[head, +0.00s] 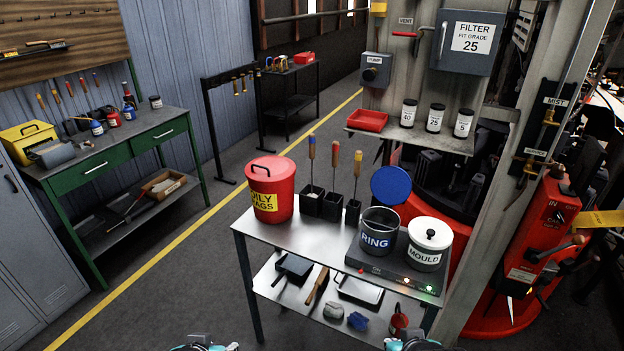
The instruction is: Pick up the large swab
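Three long-handled tools, which look like swabs, stand upright in black holders on the metal cart's top. The left one (312,148) has a blue-tipped wooden handle and stands in the widest holder (311,203). The middle one (335,155) is red-tipped, and the right one (357,163) is yellow-tipped in the narrowest holder (353,213). Their heads are hidden in the holders, so I cannot tell swab size directly. My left gripper (205,346) and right gripper (414,345) barely show at the bottom edge, in front of the cart and apart from the swabs. Their fingers are cut off.
A red oily rags can (271,192) stands left of the holders. A RING pot (376,238) with its blue lid (390,185) raised and a white MOULD pot (428,246) stand on the right. The cart top's (305,237) front middle is clear.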

